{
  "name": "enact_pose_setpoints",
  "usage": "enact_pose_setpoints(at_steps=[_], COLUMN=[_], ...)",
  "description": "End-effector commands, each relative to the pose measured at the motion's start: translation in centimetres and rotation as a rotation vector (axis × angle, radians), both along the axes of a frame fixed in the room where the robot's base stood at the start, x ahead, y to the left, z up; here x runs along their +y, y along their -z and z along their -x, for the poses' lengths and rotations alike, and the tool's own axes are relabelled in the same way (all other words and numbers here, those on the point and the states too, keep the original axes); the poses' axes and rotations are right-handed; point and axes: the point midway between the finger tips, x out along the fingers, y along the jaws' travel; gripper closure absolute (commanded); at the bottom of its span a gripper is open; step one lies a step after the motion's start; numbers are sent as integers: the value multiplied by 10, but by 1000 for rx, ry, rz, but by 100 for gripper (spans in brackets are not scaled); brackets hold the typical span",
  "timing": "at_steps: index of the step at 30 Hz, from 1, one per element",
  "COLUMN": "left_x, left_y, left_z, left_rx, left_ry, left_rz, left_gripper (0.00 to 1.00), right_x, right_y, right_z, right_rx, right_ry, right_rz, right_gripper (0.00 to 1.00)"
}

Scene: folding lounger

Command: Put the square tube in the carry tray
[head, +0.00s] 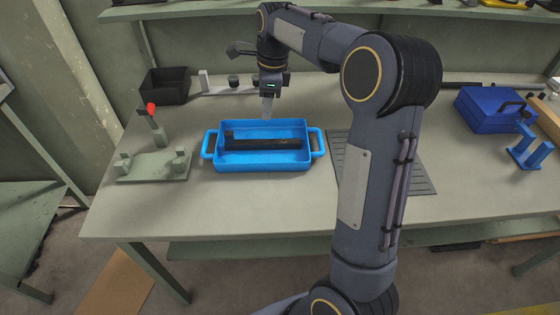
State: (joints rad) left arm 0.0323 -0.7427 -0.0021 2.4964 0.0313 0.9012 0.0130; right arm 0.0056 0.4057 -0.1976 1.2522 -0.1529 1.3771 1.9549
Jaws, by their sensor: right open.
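The blue carry tray (215,163) with a handle at each end sits on the workbench, left of the middle. The dark square tube (262,144) lies lengthwise inside the tray. My right gripper (268,108) is above the tray's back rim, pointing down, open and apart from the tube. Its fingers look narrow from this side. My left gripper is not in view.
A green-grey fixture with a red-tipped lever (155,165) stands left of the tray. A black bin (165,86) is at the back left. A slotted mat (415,180) lies right of the tray, partly behind my arm. A blue case (490,110) and blue stand (530,150) are at the right.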

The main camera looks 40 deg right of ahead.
Motion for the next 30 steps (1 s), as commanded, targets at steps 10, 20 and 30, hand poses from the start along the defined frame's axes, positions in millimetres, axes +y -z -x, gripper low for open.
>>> enact_pose_setpoints(at_steps=[10, 20, 30], left_x=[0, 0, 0], left_y=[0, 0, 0], left_z=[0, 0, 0], left_rx=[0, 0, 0], left_ry=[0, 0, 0], left_rz=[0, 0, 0], left_gripper=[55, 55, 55], right_x=[46, 116, 129], right_y=[-31, 15, 34], right_z=[131, 259, 279], right_rx=[-341, -665, -703], right_ry=[-821, -1688, -1866], right_rz=[6, 314, 410], right_gripper=[56, 56, 56])
